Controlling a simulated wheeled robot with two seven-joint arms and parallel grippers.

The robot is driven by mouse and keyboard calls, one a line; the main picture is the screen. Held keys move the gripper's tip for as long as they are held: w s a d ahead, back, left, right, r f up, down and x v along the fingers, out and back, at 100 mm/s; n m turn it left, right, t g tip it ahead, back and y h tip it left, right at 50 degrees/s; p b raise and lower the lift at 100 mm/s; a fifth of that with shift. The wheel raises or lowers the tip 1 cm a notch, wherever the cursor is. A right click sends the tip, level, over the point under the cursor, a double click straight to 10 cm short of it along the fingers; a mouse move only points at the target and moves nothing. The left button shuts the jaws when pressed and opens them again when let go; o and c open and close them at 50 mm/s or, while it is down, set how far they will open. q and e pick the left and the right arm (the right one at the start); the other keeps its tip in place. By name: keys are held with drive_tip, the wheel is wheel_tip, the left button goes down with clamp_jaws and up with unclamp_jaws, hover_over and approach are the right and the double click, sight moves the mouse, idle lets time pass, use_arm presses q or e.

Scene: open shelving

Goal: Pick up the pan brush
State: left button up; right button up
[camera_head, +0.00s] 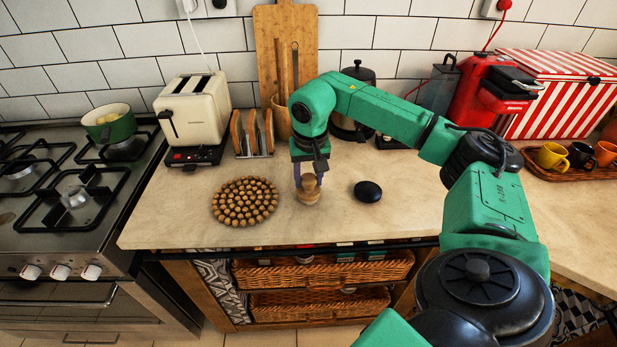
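The pan brush (308,195), a small wooden brush with a round knob on top, stands upright on the beige counter. My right gripper (309,178) points straight down over it. Its two fingers are apart, one on each side of the knob, and I see no clear contact between the fingers and the knob. The brush base rests on the counter. My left gripper is not in view.
A round trivet of wooden beads (244,201) lies left of the brush, and a black round object (367,191) lies to its right. Behind are a toaster (193,112), a toast rack (252,134) and a utensil holder (281,118). The counter's front edge is close.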

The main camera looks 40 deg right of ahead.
clamp_jaws()
wheel_tip(320, 180, up, 12)
wheel_tip(320, 180, up, 8)
drive_tip(key=p, duration=0.5)
hover_over(308, 176)
drive_tip(key=shift+s, duration=0.15)
